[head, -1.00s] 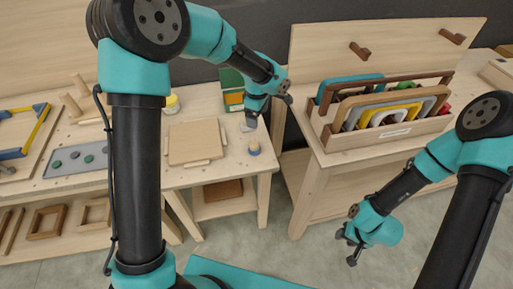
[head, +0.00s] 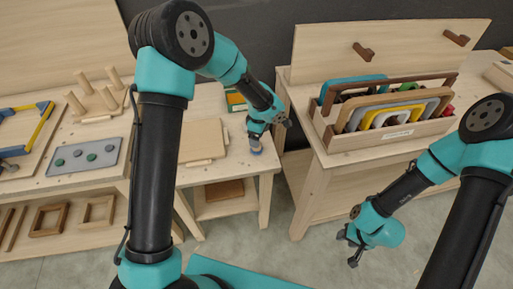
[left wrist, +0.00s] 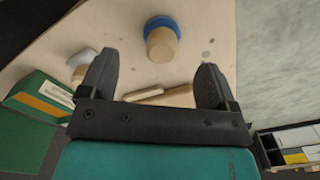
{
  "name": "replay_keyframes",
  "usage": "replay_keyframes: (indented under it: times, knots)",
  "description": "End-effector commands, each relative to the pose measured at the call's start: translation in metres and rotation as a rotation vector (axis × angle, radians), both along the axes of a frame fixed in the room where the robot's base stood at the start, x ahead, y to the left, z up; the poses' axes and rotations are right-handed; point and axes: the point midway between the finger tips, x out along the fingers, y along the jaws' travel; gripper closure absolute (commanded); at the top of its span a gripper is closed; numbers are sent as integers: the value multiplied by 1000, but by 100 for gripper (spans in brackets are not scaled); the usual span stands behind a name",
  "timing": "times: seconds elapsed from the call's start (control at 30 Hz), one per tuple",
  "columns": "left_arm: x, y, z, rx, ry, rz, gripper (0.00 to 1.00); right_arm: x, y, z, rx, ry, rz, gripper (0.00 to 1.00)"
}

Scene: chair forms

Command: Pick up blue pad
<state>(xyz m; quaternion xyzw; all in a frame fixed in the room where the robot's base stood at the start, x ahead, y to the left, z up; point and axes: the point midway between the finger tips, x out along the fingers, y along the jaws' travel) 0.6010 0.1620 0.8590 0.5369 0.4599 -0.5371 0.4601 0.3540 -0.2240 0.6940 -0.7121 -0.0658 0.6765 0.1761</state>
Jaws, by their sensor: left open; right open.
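The blue pad (left wrist: 163,22) is a round blue piece on the end of a short wooden cylinder (left wrist: 161,45), near the table's edge in the left wrist view. In the head view the blue pad (head: 256,151) shows just below my left gripper and is partly hidden by it. My left gripper (left wrist: 153,82) is open and empty, with the pad beyond and between its fingertips, apart from them. My right gripper (head: 351,246) is open and empty over the floor at the right.
A wooden board (head: 203,140) lies on the table left of the pad. A green box (left wrist: 38,108) stands near my left gripper. A rack of coloured chair forms (head: 388,132) stands on the right table, across a gap.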

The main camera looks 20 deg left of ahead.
Motion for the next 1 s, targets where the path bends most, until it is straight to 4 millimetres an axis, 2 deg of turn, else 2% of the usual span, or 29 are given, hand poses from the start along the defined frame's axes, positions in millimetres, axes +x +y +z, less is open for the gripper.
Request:
replay_keyframes:
  times: [0.03,0.17,0.6,1.0]
  knots:
    - [-1,1,-9,1,3,0,17,0,0,0,0,0,0,57]
    - [0,0,-19,0,1,0,17,0,0,0,0,0,0,57]
    - [-1,1,-25,1,2,0,17,0,0,0,0,0,0,57]
    - [-4,5,-71,0,2,0,17,0,0,0,0,0,0,57]
